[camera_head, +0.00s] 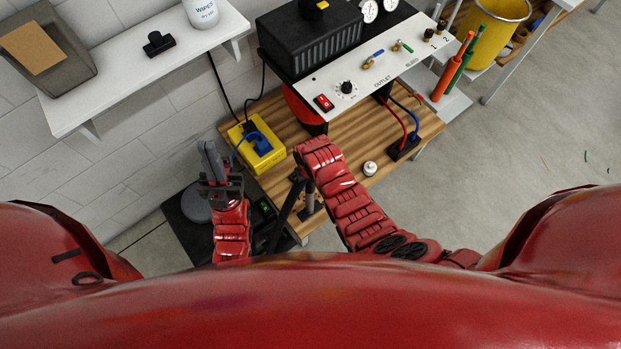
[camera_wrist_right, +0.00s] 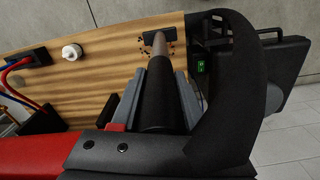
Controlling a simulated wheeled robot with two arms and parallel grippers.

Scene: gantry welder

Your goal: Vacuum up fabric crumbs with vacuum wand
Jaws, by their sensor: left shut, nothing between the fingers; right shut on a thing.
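My right gripper (camera_wrist_right: 160,100) is shut on the dark tube of the vacuum wand (camera_wrist_right: 158,85) in the right wrist view. The wand's flat black nozzle (camera_wrist_right: 150,39) is over the striped wooden table top near its edge; I cannot tell if it touches. Small dark fabric crumbs (camera_wrist_right: 172,48) lie beside the nozzle, and some may be hidden under it. In the head view, my right gripper (camera_head: 305,187) is over the table's near corner, largely hidden by its wrist. My left gripper (camera_head: 221,180) is shut and empty, left of the table.
The wooden table (camera_head: 331,187) carries a yellow box (camera_head: 262,158) with a blue item, a white knob-like piece (camera_head: 370,168) and a black block (camera_head: 403,148) with red and blue cables. A control panel (camera_head: 367,72) overhangs the back. A white shelf (camera_head: 130,75) is at left.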

